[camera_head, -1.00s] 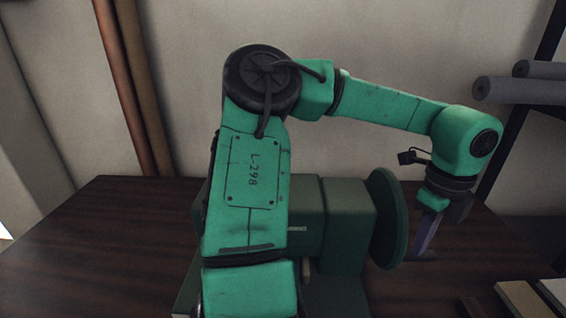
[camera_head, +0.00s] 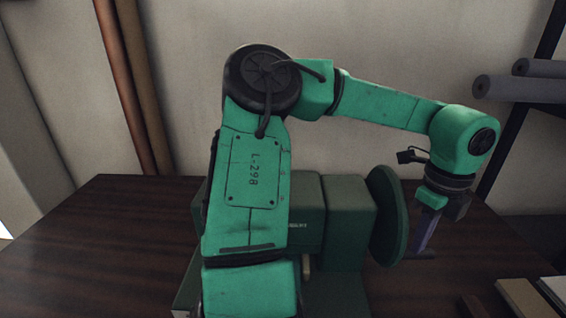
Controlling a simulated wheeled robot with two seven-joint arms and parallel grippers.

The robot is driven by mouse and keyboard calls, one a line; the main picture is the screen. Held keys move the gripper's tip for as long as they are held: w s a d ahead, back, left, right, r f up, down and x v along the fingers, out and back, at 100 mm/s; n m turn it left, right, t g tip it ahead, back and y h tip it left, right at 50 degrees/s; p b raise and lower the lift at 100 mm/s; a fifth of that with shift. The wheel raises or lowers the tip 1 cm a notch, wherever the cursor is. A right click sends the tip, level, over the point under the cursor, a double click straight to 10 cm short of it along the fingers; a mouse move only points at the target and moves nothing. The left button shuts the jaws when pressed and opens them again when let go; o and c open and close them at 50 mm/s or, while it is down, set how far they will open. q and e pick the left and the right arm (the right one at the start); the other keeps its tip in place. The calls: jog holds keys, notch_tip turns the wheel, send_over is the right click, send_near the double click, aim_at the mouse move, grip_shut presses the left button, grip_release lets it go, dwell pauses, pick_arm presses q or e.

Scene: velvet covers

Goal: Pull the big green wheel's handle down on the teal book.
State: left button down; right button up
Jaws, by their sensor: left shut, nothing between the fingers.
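The big green wheel (camera_head: 387,215) is a dark green disc seen nearly edge-on, at the right side of a dark green press (camera_head: 345,225). A thin dark rod, which looks like its handle (camera_head: 420,257), sticks out to the right near the wheel's lower edge. My left gripper (camera_head: 424,248) points down just right of the wheel, its fingers at the rod. It is shut with nothing held; I cannot tell whether it touches the rod. My left arm hides much of the press. I cannot make out the teal book. My right gripper is not in view.
The press stands on a dark wooden table (camera_head: 90,240). Pale boards or books (camera_head: 525,297) lie at the lower right. Grey rolls (camera_head: 520,88) rest on a dark rack at the upper right. The table's left side is clear.

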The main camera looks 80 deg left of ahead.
pick_arm(q)
notch_tip(320, 180, up, 12)
jog(key=p, duration=0.8)
jog(key=shift+a+r, duration=0.15)
jog(key=shift+a, duration=0.05)
jog(key=shift+w, duration=0.15)
